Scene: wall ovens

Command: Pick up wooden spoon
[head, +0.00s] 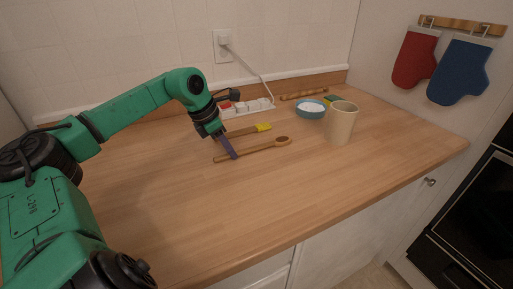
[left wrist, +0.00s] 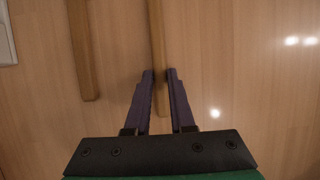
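The wooden spoon (head: 252,150) lies on the counter, its round bowl to the right and its handle to the left. My left gripper (head: 233,155) points down at the handle near its left end. The handle's end shows between the fingers. The spoon appears to rest on the counter still. My right gripper is not in view.
A yellow-headed spatula (head: 263,127) lies just behind the spoon; its handle (left wrist: 84,60) runs beside it. A beige cup (head: 341,124), a blue bowl (head: 311,114) and a power strip (head: 247,107) stand farther back. The front counter (head: 220,220) is clear.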

